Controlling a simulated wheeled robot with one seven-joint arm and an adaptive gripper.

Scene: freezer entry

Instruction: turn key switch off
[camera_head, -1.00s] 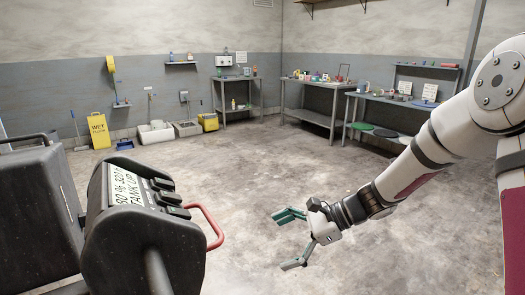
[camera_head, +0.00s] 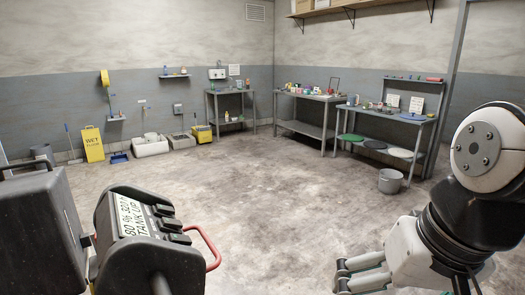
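No key switch can be made out.
A dark box-like part (camera_head: 38,230) stands left of the console. Open concrete floor (camera_head: 250,200) lies beyond. A yellow wet-floor sign (camera_head: 92,144), a bucket (camera_head: 390,181) and workbenches (camera_head: 305,118) stand along the walls.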

